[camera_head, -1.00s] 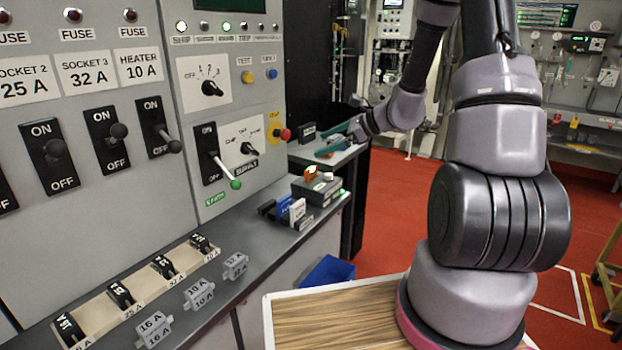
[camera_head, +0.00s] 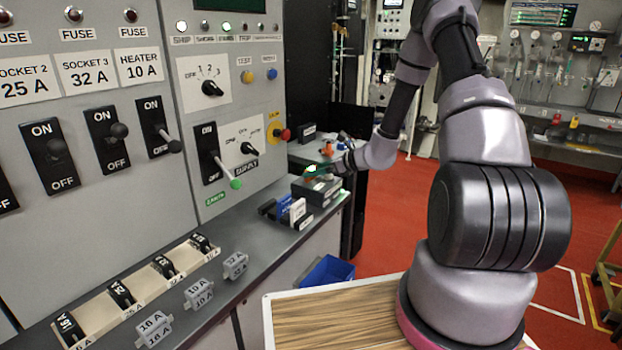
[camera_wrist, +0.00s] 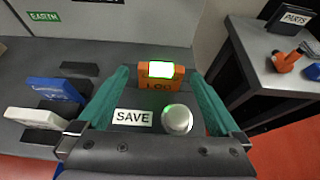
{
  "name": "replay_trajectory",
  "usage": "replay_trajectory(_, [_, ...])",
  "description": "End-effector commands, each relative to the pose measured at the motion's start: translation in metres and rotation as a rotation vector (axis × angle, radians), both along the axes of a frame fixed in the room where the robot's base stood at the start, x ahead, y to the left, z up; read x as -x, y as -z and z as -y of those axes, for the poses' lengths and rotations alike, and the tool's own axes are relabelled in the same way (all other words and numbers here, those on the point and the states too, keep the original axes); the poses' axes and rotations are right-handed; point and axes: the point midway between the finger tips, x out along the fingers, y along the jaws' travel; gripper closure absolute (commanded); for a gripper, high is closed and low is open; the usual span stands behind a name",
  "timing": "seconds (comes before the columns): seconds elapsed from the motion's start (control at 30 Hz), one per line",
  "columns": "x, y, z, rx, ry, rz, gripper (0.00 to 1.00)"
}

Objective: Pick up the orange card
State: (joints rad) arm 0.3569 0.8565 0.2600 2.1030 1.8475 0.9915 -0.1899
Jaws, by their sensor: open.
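The orange card (camera_wrist: 160,85) stands upright at the back of a dark box (camera_wrist: 135,97), with dark lettering on it and a bright white, green-edged patch over its top. My gripper (camera_wrist: 157,74) is open, its two teal fingers on the left and right of the card, with a gap on each side. In the head view my gripper (camera_head: 318,171) is over the box (camera_head: 318,187), and the orange card is mostly hidden behind its fingers and the glow. The box also carries a SAVE label and a round silver button (camera_wrist: 177,119).
Blue (camera_wrist: 52,90) and white (camera_wrist: 35,117) blocks stand left of the box on the grey counter. The upright panel with switches (camera_head: 90,80) rises on the left. A side table with an orange-handled tool (camera_wrist: 286,61) is at the right in the wrist view.

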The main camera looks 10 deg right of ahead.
Motion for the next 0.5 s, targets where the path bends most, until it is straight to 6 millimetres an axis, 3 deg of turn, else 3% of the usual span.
replay_trajectory(0.2, [-0.020,0.011,-0.018,0.000,-0.001,0.001,0.00])
replay_trajectory(0.47, [-0.023,0.013,-0.021,0.000,-0.001,0.000,0.00])
replay_trajectory(0.5, [-0.023,0.013,-0.021,0.000,-0.001,0.000,0.04])
